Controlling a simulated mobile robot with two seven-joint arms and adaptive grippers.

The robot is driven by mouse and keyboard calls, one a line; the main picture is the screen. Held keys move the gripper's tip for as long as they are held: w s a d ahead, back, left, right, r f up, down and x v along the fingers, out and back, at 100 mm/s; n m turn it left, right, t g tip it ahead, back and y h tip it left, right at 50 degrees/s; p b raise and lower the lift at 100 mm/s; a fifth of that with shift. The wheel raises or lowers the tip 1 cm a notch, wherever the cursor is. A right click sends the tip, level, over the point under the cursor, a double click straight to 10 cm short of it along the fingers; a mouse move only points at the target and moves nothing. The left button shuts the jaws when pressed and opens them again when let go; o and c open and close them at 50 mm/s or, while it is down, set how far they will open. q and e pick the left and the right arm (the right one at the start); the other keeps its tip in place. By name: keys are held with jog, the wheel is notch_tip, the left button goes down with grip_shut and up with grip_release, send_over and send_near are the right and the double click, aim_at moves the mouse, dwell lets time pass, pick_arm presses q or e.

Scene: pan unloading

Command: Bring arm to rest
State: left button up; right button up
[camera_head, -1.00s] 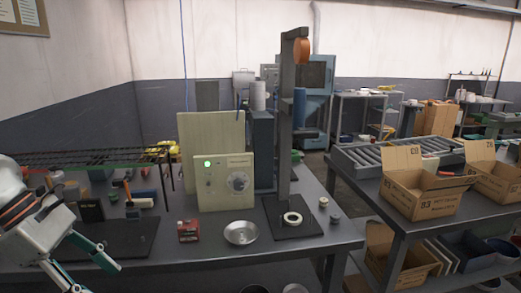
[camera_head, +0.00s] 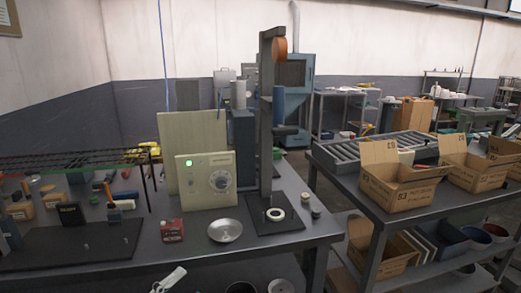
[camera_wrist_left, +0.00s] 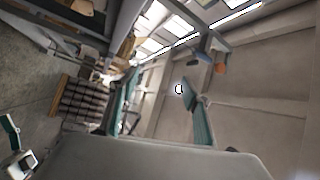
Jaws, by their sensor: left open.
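My left gripper (camera_wrist_left: 165,108) shows in the left wrist view with its two teal-padded fingers spread apart. Nothing is held between them; the wall and ceiling structure show behind. In the head view, only a pale piece (camera_head: 168,280), which looks like part of my left arm, shows at the bottom edge, below the table front. My right gripper is not clearly seen. A shallow silver pan (camera_head: 225,231) sits on the dark workbench (camera_head: 190,252), apart from my arm.
A panel box with a green light (camera_head: 207,182) and a tall stand (camera_head: 266,120) with a white ring (camera_head: 275,214) on its base occupy the bench. A red can (camera_head: 172,231) stands left of the pan. Cardboard boxes (camera_head: 402,188) stand on the right table.

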pick_arm(q)
jog(key=s+a+f+n+y, duration=0.2)
jog(key=f+n+y, duration=0.3)
jog(key=f, duration=0.4)
jog(key=s+a+f+n+y, duration=0.2)
jog(key=s+f+n+y, duration=0.1)
jog(key=f+n, duration=0.5)
jog(key=s+f+n+g+y, duration=0.2)
jog(key=s+f+n+g, duration=0.3)
jog(key=s+f, duration=0.5)
notch_tip(320, 180, down, 4)
jog(key=shift+d+r+y, duration=0.1)
jog(key=shift+d+y, duration=0.25)
jog(key=shift+y, duration=0.05)
jog(key=shift+s, duration=0.1)
